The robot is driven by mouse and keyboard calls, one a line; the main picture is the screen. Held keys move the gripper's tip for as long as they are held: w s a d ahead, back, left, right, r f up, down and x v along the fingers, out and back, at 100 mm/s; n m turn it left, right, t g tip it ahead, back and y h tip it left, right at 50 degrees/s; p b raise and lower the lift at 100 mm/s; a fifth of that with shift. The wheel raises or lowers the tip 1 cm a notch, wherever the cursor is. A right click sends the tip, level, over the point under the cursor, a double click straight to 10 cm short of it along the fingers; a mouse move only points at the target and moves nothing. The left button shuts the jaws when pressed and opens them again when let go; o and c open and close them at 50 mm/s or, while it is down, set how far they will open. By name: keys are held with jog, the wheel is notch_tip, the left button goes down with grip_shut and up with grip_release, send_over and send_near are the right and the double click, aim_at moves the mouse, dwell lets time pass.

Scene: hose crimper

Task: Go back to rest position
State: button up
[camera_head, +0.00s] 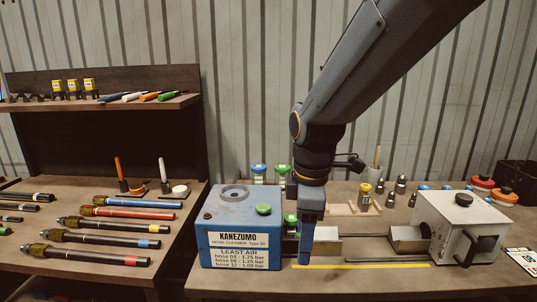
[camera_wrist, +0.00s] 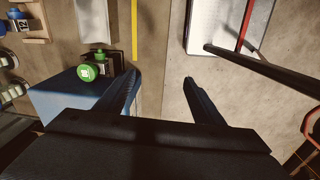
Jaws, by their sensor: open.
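My gripper (camera_head: 306,258) points down over the table, just right of the blue hose cleaner box (camera_head: 240,235). In the wrist view my gripper (camera_wrist: 160,82) shows two dark fingers spread apart with bare table between them, so it is open and empty. The blue box also shows at the left of the wrist view (camera_wrist: 68,98). A green knob (camera_wrist: 88,73) sits beside the left finger there. My arm hides part of the table behind it.
A white machine (camera_head: 462,225) with a black handle stands at the right, with metal rods reaching left from it. A yellow strip (camera_head: 350,266) marks the table. Several hoses lie on the left bench (camera_head: 70,200).

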jog(key=s+d+f+m, duration=0.3)
jog(key=d+m, duration=0.3)
jog(key=m, duration=0.2)
jog(key=s+d+f+m, duration=0.4)
jog(key=d+f+m, duration=0.1)
jog(key=m, duration=0.3)
jog(key=shift+d+f+m, duration=0.4)
jog(key=shift+f, duration=0.15)
